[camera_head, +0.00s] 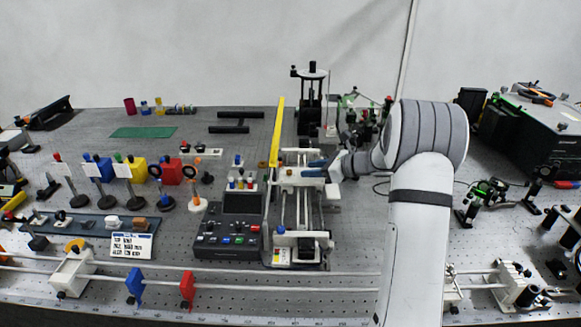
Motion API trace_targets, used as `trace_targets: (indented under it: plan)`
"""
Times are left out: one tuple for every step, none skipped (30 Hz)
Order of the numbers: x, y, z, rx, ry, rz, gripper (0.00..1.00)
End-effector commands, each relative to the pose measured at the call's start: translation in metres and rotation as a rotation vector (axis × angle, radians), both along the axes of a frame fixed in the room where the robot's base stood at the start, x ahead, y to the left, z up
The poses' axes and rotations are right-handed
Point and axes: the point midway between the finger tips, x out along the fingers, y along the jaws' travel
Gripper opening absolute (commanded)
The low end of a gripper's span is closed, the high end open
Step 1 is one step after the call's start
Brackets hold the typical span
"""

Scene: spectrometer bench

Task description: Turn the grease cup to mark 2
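My arm reaches in from the lower right, and my gripper (316,168) points left over the white-and-grey slide stage (300,215) at the centre of the bench. The gripper is small here, with blue parts at its end close to the stage's rear crosspiece (298,180). I cannot tell whether its fingers are open or shut, or whether they touch anything. I cannot pick out the grease cup or its marks for certain at this size. My gripper and wrist hide part of the stage's rear right.
A dark control box (228,226) with coloured buttons stands left of the stage. A yellow bar (277,132) stands behind it. A black post device (312,95) is at the rear. Coloured holders (170,170) fill the left. A rail (220,286) crosses the front.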

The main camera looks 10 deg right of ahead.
Motion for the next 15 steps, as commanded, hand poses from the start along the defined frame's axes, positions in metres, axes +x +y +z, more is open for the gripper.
trace_targets:
  plan:
    - [0.005,0.010,-0.002,0.001,0.003,0.006,0.39]
    - [0.008,0.015,-0.004,0.002,0.003,0.009,0.39]
    - [0.012,0.022,-0.006,0.002,0.003,0.011,0.39]
    - [0.015,0.026,-0.008,0.001,0.004,0.011,0.39]
    - [0.018,0.031,-0.011,0.001,0.003,0.014,0.39]
    - [0.021,0.036,-0.013,0.002,0.003,0.015,0.39]
    - [0.023,0.040,-0.014,0.002,0.002,0.015,0.39]
    - [0.025,0.043,-0.016,0.001,0.002,0.016,0.39]
    - [0.028,0.047,-0.018,0.001,0.002,0.018,0.39]
    - [0.030,0.050,-0.019,0.002,0.002,0.017,0.39]
    - [0.031,0.052,-0.020,0.001,0.002,0.016,0.39]
    - [0.033,0.054,-0.021,0.002,0.002,0.017,0.39]
    - [0.033,0.055,-0.022,0.002,0.002,0.017,0.39]
    - [0.034,0.056,-0.022,0.002,0.001,0.018,0.39]
    - [0.034,0.057,-0.022,0.002,0.001,0.018,0.39]
